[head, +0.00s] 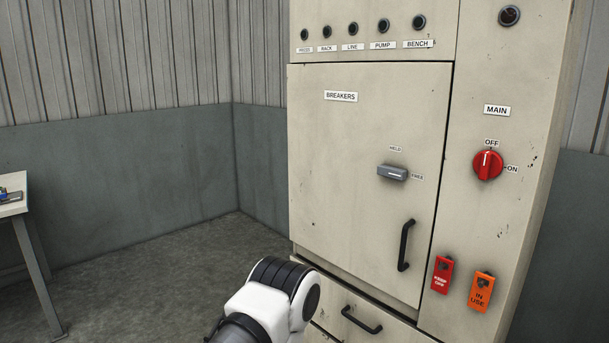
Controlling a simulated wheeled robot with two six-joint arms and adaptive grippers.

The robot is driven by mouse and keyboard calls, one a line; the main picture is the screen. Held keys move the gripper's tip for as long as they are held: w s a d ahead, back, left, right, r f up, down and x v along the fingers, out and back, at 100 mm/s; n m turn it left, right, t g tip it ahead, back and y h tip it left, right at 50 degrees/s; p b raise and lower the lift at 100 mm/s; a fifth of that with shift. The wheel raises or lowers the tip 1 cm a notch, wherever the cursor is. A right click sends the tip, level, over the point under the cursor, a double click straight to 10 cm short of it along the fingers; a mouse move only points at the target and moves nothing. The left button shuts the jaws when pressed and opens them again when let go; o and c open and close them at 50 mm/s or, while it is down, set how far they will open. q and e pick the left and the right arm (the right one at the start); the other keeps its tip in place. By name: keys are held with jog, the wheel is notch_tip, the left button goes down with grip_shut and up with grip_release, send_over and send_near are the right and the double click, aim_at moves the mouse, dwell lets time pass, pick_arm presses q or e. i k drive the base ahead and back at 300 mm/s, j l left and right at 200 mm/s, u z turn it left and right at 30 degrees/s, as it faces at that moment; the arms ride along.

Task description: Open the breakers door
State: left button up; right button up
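The breakers door (345,190) is a beige cabinet door labelled BREAKERS, and it looks shut in its frame. A grey latch knob (392,173) on it lies roughly horizontal, towards the FREE label (417,177); the HELD label (395,148) is above it. A black vertical pull handle (405,245) sits low on the door's right side. A white and black link of my arm shows at the bottom centre, in front of the cabinet's lower left corner. Neither gripper shows in the head view.
A red main switch (488,165) right of the door points up at OFF. Red (442,275) and orange (481,291) tags hang below it. A drawer handle (361,320) is under the door. A table (12,208) stands at far left; the floor between is clear.

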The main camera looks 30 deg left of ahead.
aim_at(345, 121)
jog(key=u, duration=0.75)
